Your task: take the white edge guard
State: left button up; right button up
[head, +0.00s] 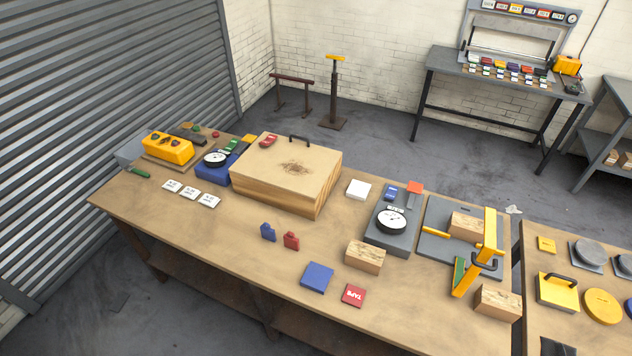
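A small flat white block (358,189) lies on the wooden workbench (210,240), just right of the large wooden box. It is the only plain white piece on the bench, but I cannot tell for sure that it is the edge guard. Nothing touches it. Several white cards with dark print (190,193) lie in a row at the bench's left. Neither of my grippers is in the head view.
The wooden box (285,180) with a black handle stands left of the white block. A grey dial gauge unit (388,232) stands to its right. Blue and red pieces, wooden blocks and a yellow clamp (488,250) stand nearer. The bench's front left is clear.

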aim_at(357, 190)
jog(key=u, duration=0.55)
jog(key=i, duration=0.55)
jog(key=u, duration=0.25)
